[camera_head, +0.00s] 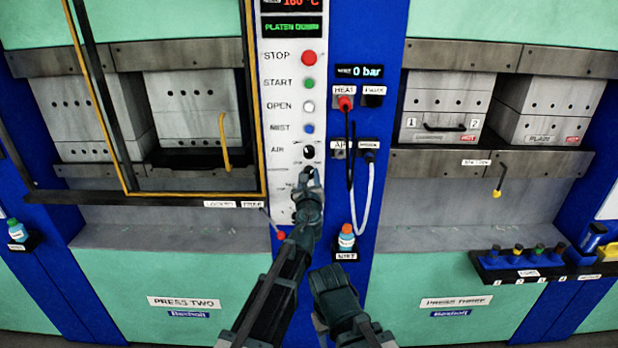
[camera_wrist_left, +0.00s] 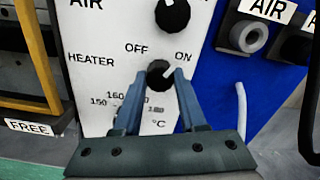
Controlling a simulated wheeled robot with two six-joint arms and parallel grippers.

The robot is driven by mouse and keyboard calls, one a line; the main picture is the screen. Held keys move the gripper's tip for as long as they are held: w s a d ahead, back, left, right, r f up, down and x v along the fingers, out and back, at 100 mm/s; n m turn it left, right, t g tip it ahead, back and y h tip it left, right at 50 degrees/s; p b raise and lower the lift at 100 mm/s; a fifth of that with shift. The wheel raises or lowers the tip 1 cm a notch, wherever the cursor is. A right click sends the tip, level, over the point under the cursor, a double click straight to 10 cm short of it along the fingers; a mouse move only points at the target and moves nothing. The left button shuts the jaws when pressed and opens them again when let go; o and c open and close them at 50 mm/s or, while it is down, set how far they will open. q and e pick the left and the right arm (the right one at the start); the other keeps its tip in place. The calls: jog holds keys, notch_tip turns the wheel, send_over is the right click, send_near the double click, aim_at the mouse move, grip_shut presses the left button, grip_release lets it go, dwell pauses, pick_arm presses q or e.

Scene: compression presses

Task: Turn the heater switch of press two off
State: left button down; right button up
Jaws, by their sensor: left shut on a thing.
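The panel of press two (camera_head: 285,130) is white with labelled buttons. The heater switch (camera_wrist_left: 158,73) is a black round knob between the OFF and ON labels. Its white mark points up and right, toward ON. My left gripper (camera_head: 310,177) reaches up to the lower part of this panel. In the left wrist view its two blue fingers (camera_wrist_left: 160,82) are shut on the knob, one on each side. In the head view the gripper hides the knob. My right gripper (camera_head: 335,285) is low at the bottom centre, away from the panel; its fingers are not clear.
The black AIR knob (camera_head: 308,151) sits just above the heater switch. Hose sockets and a hanging pale hose (camera_head: 367,200) are to the right on the blue column. A small bottle (camera_head: 346,237) stands on a bracket below. A yellow-edged guard frame (camera_head: 262,150) borders the panel's left.

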pick_arm(q)
jog(key=n, duration=1.1)
jog(key=shift+n, duration=0.4)
dwell(0.6)
jog(key=shift+c, duration=2.3)
grip_release()
